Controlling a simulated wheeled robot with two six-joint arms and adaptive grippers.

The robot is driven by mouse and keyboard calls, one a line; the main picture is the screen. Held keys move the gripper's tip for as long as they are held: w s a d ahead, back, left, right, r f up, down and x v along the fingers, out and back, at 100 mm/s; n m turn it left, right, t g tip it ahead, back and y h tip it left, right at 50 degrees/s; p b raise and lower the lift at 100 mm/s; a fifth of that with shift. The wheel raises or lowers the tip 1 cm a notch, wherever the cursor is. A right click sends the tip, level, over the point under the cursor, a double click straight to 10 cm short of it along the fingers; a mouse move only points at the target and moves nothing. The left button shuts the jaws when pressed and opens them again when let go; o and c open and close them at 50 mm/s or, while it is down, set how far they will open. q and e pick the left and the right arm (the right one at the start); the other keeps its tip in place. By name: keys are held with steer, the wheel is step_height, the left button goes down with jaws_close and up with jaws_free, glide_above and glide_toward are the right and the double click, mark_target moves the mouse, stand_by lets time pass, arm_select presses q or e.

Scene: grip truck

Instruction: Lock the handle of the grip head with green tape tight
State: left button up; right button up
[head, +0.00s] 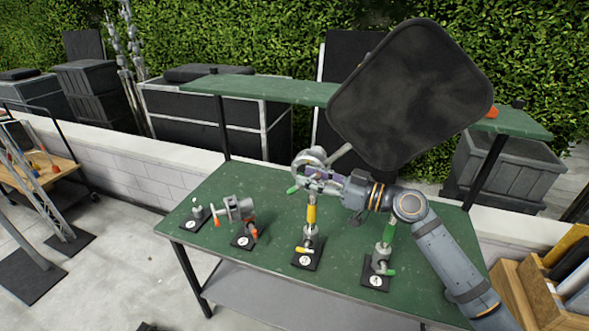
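A round grey grip head (309,158) sits above the post with yellow tape (311,214), the third stand from the left on the green table. A green-tipped handle (292,190) sticks out at its lower left. A rod (341,151) runs from the head toward a large black panel (410,95), held tilted above the table. My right gripper (318,181) reaches in from the right, with its fingers at the head, just right of the green tip. Whether its fingers are closed on the handle is hard to see. My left gripper is out of view.
A stand with green tape (388,233) is at the right, near my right arm. An orange-handled head (234,209) and a small post (197,210) are at the left. A raised green shelf (275,88) spans the table's back. Wooden crates (540,290) are at the lower right.

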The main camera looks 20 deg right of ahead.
steer(key=shift+d, duration=0.3)
jaws_close()
arm_select(q)
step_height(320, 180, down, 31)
steer(key=b, duration=3.1)
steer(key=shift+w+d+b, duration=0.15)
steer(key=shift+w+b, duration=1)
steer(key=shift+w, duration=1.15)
arm_select(e)
steer(key=shift+s+d+f+m+t+y, duration=0.15)
steer(key=shift+f+t+y, duration=0.25)
steer(key=shift+t+y, duration=0.5)
steer(key=shift+s+d+f+m+t+y, duration=0.15)
steer(key=shift+f+t+y, duration=0.25)
steer(key=shift+t+y, duration=0.5)
steer(key=shift+d+f+m+t+y, duration=0.15)
steer(key=shift+f+t+y, duration=0.35)
steer(key=shift+y, duration=0.7)
steer(key=shift+r, duration=0.1)
